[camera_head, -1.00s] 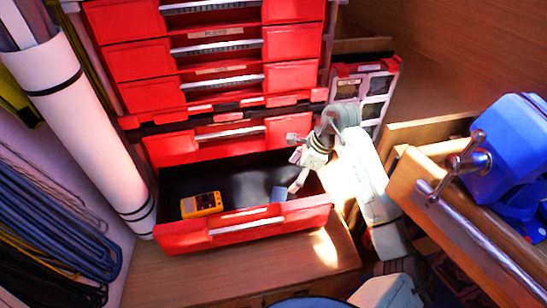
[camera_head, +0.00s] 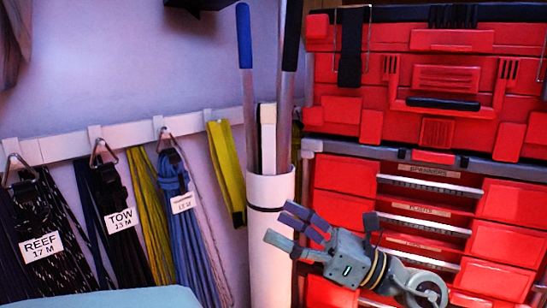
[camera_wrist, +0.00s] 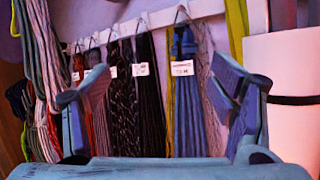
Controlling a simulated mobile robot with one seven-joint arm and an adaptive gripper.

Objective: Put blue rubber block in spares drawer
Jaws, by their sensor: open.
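My gripper (camera_head: 281,227) is raised in front of the red drawer cabinet (camera_head: 512,239) in the head view, fingers pointing left. In the wrist view my gripper (camera_wrist: 150,85) shows its two fingers spread wide, with nothing between them. Neither current view shows the blue rubber block or the open bottom drawer; the head view cuts off above that drawer. The cabinet's upper drawers are in view, with small labels too blurred to read surely.
A white tube (camera_head: 270,235) holding long handles stands left of the cabinet. Coiled lines hang from a white wall rail (camera_head: 120,138), tagged REEF (camera_head: 41,246) and TOW (camera_head: 122,218). A yellow strap (camera_head: 226,172) hangs beside the tube. Red cases (camera_head: 440,75) sit on top.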

